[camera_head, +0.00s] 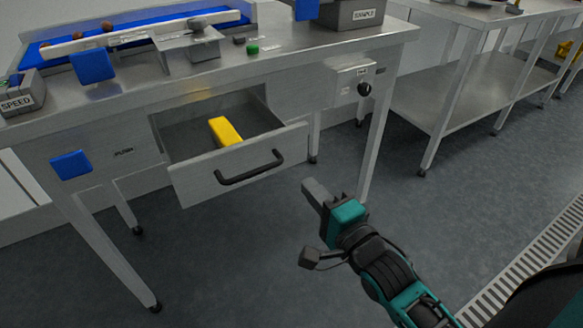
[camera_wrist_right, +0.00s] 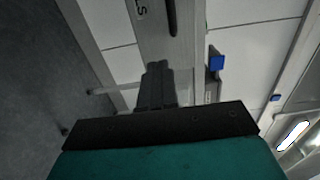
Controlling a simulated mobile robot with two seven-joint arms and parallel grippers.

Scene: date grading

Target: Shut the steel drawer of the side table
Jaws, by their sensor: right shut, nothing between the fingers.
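The steel drawer (camera_head: 240,165) of the side table (camera_head: 130,100) stands pulled out, with its black bar handle (camera_head: 250,168) on the front face. A yellow block (camera_head: 225,131) lies inside it. My right gripper (camera_head: 316,190) is to the right of the drawer front, apart from it in the head view, with its fingers shut and empty. In the right wrist view the shut fingers (camera_wrist_right: 158,82) point toward a pale steel panel with a dark bar on it, partly hidden by the gripper. My left gripper is not in view.
The table top carries a blue conveyor (camera_head: 150,33), a speed box (camera_head: 22,95) and a grey bin (camera_head: 350,14). A black knob (camera_head: 364,89) sticks out right of the drawer. A steel shelf table (camera_head: 465,90) stands behind at right. The floor before the drawer is clear.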

